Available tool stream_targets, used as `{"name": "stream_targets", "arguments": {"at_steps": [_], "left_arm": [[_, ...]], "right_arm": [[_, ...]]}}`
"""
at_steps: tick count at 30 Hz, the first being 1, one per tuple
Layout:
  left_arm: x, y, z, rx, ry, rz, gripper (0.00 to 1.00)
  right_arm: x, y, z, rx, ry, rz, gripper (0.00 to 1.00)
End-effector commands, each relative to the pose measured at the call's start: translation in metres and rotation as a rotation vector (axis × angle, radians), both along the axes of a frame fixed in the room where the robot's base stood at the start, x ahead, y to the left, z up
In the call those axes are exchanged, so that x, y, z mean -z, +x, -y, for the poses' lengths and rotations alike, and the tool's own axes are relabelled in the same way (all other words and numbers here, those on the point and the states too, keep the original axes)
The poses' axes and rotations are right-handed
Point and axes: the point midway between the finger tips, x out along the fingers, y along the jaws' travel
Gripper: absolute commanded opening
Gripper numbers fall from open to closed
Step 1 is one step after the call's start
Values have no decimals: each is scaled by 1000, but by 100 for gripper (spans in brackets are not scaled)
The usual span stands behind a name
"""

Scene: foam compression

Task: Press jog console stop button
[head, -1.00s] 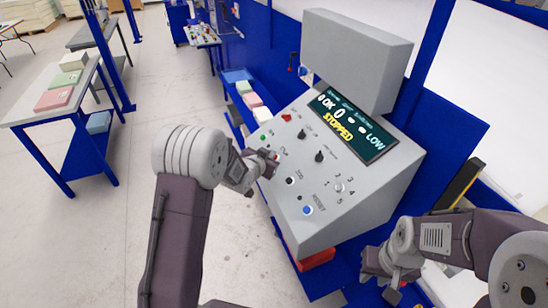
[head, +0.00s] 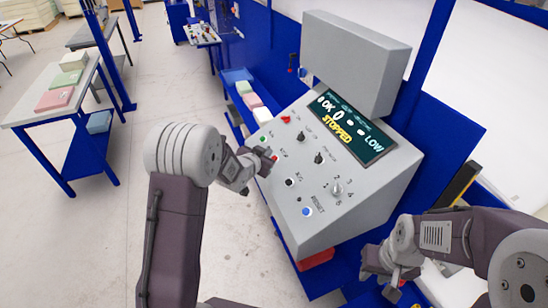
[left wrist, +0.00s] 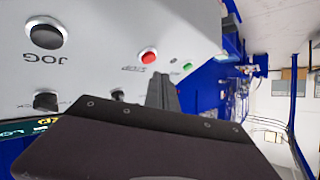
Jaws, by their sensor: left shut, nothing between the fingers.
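The grey jog console (head: 275,190) has a sloped panel with a lit display (head: 350,127) reading "0 OK 0", "LOW" and "STOPPED". Its red stop button (left wrist: 148,57) shows clearly in the left wrist view, and only a bit of red (head: 275,157) shows beside my fingers in the head view. My left gripper (head: 268,158) is shut and empty at the panel's left edge. In the left wrist view its fingertips (left wrist: 162,76) are close to the red button; I cannot tell whether they touch. My right gripper (head: 394,290) hangs at the lower right, its fingers unclear.
The panel also carries a black JOG button (left wrist: 46,35), a green button (left wrist: 187,66), a blue reset button (head: 307,211) and several black knobs (head: 319,158). A blue rack with foam blocks (head: 252,99) stands behind. Open floor (head: 100,240) lies left.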

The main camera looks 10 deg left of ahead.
Motion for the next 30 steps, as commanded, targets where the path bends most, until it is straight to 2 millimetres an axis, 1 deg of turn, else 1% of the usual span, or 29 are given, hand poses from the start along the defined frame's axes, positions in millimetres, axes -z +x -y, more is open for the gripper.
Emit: {"name": "stream_targets", "arguments": {"at_steps": [1,3,10,12,30], "left_arm": [[-9,-1,-2,-1,0,1,0],[-15,-3,-5,-1,0,1,0],[-35,-10,-15,0,0,2,0],[-38,-12,-17,1,1,1,0],[-36,-12,-18,1,0,0,0]], "right_arm": [[-7,0,0,0,0,0,31],[-12,0,0,0,0,0,31],[-29,0,0,0,0,0,31],[-31,0,0,0,0,0,31],[-29,0,0,0,0,0,31]]}}
